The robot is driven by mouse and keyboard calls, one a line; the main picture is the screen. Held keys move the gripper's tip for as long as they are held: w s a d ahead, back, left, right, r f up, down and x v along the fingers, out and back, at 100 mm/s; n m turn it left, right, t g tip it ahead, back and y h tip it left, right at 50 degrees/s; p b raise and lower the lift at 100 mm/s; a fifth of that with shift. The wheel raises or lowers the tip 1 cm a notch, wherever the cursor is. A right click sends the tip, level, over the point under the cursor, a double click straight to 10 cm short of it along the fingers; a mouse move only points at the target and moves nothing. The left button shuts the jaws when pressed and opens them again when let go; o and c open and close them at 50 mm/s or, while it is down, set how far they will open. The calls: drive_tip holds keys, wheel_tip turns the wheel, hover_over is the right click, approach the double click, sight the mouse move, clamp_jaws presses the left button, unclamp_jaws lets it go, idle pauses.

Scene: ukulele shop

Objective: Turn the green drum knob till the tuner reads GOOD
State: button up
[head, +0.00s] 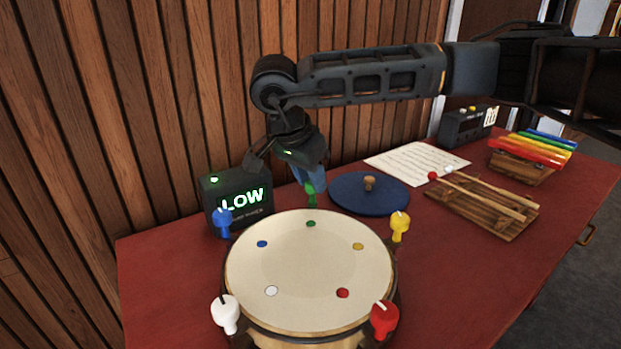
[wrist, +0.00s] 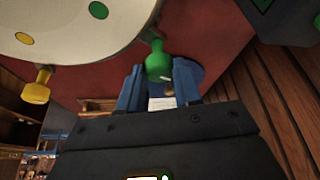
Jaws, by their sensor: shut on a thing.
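The green knob (wrist: 158,62) stands at the drum's rim between the two blue fingers of my gripper (wrist: 158,85) in the wrist view. A pale mark shows on the knob. In the head view my gripper (head: 310,182) reaches down at the drum's far side, and the green knob (head: 310,190) is partly hidden by it. My gripper is shut on the knob. The drum (head: 310,265) has a cream head with coloured dots. The tuner (head: 238,200) is a dark box behind the drum at the left, and its screen reads LOW in green-white letters.
Blue (head: 222,222), white (head: 225,314), red (head: 384,319) and yellow (head: 400,226) knobs surround the drum. A blue disc with a wooden knob (head: 369,193), a music sheet (head: 415,160), mallets on a wooden rack (head: 482,205) and a xylophone (head: 533,150) lie to the right. A wood-slat wall stands close behind.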

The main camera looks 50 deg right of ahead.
drive_tip(key=o, duration=1)
drive_tip(key=shift+o, duration=0.2)
drive_tip(key=v, duration=0.7)
drive_tip(key=shift+a+r, duration=0.2)
drive_tip(key=shift+r, duration=0.15)
